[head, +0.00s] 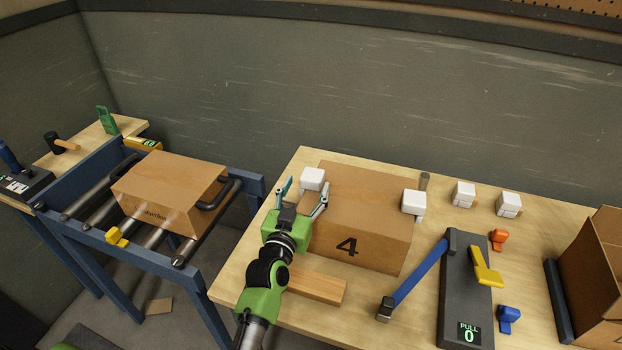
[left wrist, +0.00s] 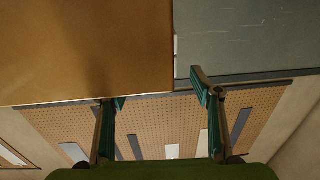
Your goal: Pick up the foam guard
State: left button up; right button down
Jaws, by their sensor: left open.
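White foam guards show in the head view. One foam guard (head: 312,178) is at the far left corner of the carton marked 4 (head: 375,216). Another (head: 414,201) is at its right side. Two more, a left one (head: 463,193) and a right one (head: 509,204), stand on the table to the right. My left gripper (head: 307,187) is open, its fingers spread around the near side of the left corner guard; I cannot tell if they touch it. In the left wrist view, the open fingers (left wrist: 160,92) have nothing visible between them, and brown cardboard fills the upper left. My right gripper is not in view.
A blue-handled lever press (head: 465,290), orange and blue clips and an open carton (head: 592,275) occupy the table's right. A wooden block (head: 315,287) lies before carton 4. A roller conveyor (head: 150,238) with a handled carton (head: 168,190) stands left, across a gap.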

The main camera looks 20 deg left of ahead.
pick_arm(q)
jog(key=shift+w+r+p, duration=0.2)
jog(key=shift+w+p, duration=0.5)
jog(key=shift+w, duration=1.95)
jog(key=shift+d, duration=0.1)
jog(key=c, duration=1)
